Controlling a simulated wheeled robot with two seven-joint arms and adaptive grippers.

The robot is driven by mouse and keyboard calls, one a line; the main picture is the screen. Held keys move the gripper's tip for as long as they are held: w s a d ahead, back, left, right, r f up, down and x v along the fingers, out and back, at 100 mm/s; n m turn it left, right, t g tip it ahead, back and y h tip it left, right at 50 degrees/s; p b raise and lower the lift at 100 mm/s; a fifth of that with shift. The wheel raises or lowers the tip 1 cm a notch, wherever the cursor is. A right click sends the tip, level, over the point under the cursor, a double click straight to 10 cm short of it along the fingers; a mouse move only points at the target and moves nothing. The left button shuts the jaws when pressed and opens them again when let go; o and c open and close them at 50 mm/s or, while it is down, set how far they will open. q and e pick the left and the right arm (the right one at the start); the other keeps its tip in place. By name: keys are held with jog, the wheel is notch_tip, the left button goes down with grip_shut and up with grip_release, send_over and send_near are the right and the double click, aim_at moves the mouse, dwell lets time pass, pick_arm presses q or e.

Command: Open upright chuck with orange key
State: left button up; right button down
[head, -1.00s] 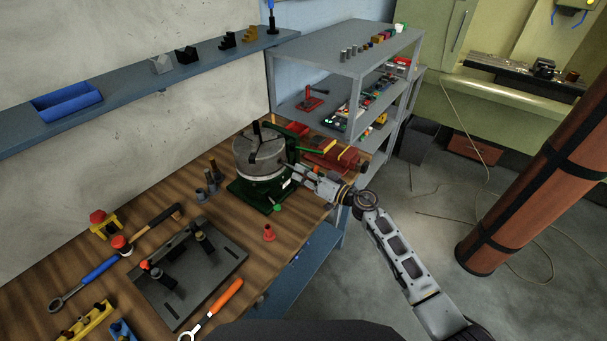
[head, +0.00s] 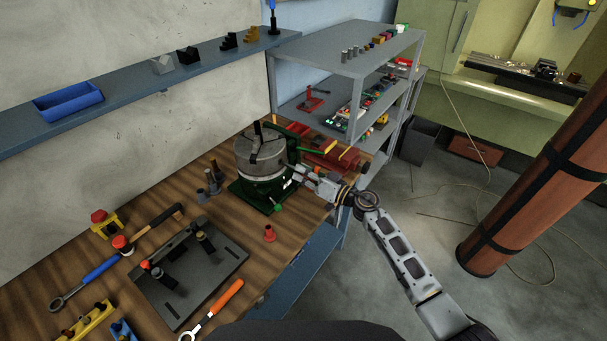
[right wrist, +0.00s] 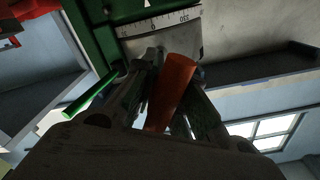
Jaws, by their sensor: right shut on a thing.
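The upright chuck (head: 262,150) is a grey round body with dark jaws on top, on a green base (head: 247,192) at the back of the bench. My right gripper (head: 299,175) reaches the chuck's right side from the right. In the right wrist view it is shut on the orange key (right wrist: 172,88), whose orange-brown handle shows between the fingers. The chuck's graduated grey ring (right wrist: 165,35) is just beyond. The key's tip is hidden, so I cannot tell how it sits in the chuck. My left gripper is not in view.
A green lever (right wrist: 90,92) is close to the gripper. A red vise (head: 335,160) stands behind it. A small red piece (head: 269,233) stands in front. A dark fixture plate (head: 188,275) and wrenches lie at front left. A grey shelf (head: 340,50) stands at the back.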

jog(key=shift+w+a, duration=0.45)
jog(key=shift+a, duration=0.15)
jog(key=shift+n, duration=0.6)
dwell(1.0)
jog(key=shift+n, duration=5.8)
jog(key=shift+n+b, duration=0.75)
jog(key=shift+n, duration=1.95)
jog(key=shift+d, duration=0.15)
jog(key=shift+p+v, duration=0.4)
jog(key=shift+v, duration=0.8)
